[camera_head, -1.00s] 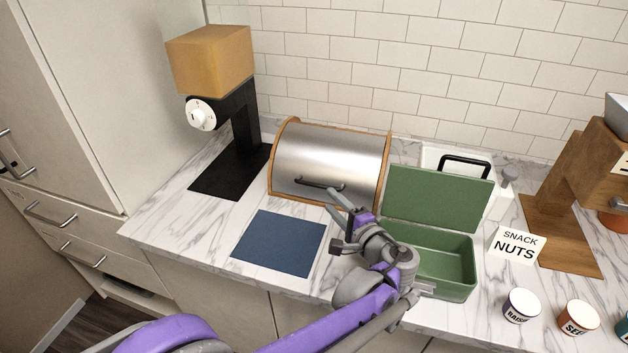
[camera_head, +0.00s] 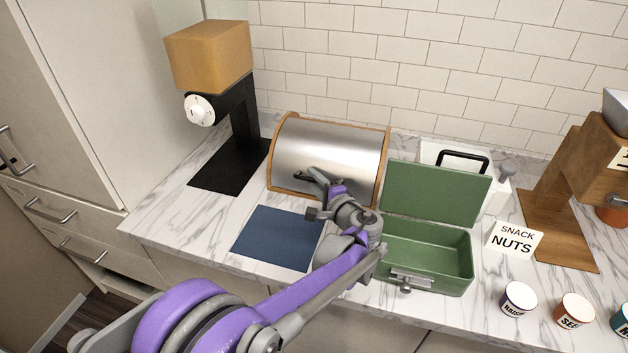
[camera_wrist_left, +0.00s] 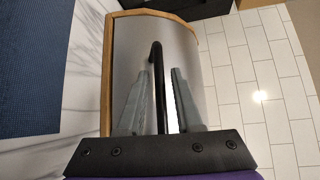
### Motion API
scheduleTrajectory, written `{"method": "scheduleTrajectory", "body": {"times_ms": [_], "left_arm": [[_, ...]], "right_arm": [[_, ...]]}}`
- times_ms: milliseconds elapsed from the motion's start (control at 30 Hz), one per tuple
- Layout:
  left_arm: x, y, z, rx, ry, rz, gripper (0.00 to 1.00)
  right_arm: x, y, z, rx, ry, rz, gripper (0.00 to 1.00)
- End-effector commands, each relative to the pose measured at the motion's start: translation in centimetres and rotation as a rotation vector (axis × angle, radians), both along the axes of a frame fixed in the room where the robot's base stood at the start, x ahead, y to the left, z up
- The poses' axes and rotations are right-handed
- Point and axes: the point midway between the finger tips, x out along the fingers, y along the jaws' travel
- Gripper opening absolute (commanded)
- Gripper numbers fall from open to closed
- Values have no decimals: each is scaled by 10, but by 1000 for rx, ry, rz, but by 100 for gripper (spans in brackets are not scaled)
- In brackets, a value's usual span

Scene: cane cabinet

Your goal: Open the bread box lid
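The bread box (camera_head: 325,150) stands at the back of the counter, with a curved brushed-steel lid and wooden sides. Its lid is down. The dark bar handle is low on the lid front, partly hidden by my left gripper (camera_head: 318,183) in the head view. In the left wrist view the black handle (camera_wrist_left: 157,62) runs between the two grey fingers of my left gripper (camera_wrist_left: 161,78), which are apart with a gap beside the handle. The steel lid (camera_wrist_left: 132,62) is just beyond the fingertips. My right gripper is not in view.
An open green box (camera_head: 425,255) stands right of my left gripper. A blue mat (camera_head: 272,238) lies in front of the bread box. A black-based dispenser (camera_head: 232,165) stands to the left. A snack nuts sign (camera_head: 514,239) and several small jars are on the right.

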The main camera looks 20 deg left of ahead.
Motion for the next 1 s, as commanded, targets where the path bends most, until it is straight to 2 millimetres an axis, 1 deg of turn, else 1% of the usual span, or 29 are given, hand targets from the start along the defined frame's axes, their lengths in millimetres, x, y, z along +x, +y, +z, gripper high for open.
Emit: {"method": "scheduleTrajectory", "body": {"times_ms": [33, 100, 167, 1000], "left_arm": [[0, 0, 0, 0, 0, 0, 23], [0, 0, 0, 0, 0, 0, 11], [0, 0, 0, 0, 0, 0, 0], [0, 0, 0, 0, 0, 0, 0]], "right_arm": [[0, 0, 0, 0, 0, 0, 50], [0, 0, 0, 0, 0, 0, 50], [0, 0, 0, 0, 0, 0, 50], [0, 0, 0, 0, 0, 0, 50]]}}
